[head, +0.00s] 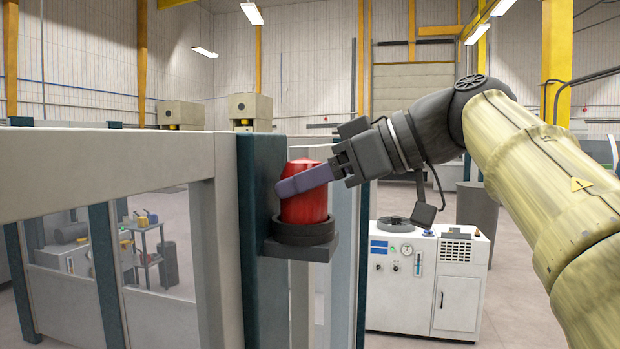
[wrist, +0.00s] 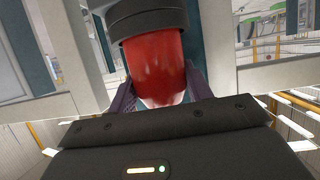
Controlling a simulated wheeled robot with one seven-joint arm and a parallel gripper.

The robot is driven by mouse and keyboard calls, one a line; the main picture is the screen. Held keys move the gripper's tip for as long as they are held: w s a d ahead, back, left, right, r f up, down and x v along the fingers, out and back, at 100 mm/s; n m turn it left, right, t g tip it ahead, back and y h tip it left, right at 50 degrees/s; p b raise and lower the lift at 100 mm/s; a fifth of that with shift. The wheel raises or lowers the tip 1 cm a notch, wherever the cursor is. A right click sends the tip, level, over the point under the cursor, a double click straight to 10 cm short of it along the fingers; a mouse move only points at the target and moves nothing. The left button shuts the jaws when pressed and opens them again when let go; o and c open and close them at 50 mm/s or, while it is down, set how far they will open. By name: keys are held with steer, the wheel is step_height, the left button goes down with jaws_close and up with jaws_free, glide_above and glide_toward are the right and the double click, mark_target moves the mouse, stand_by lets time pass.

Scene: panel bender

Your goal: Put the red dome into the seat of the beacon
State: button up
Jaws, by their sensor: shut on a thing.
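The red dome (head: 304,207) stands upright at the black ring seat of the beacon (head: 303,232), which sits on a dark bracket on the teal post. My gripper (head: 290,188) is shut on the dome from the right, with a purple-grey finger across its side. In the wrist view the dome (wrist: 157,68) is between both fingers of my gripper (wrist: 158,88), and the dark seat (wrist: 150,20) meets its lower end. The dome's bottom edge is hidden by the ring, and I cannot tell how deep it sits.
The teal post (head: 260,200) and grey frame beam (head: 110,165) stand close to the left of the bracket. A white machine cabinet (head: 460,290) stands on the floor behind, to the right. A grey drum (head: 477,208) is beside it.

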steer(key=shift+f, duration=0.1)
steer(key=o, duration=1.1)
steer(key=v, duration=1.2)
steer(key=shift+s+p, duration=0.1)
steer(key=shift+p, duration=0.2)
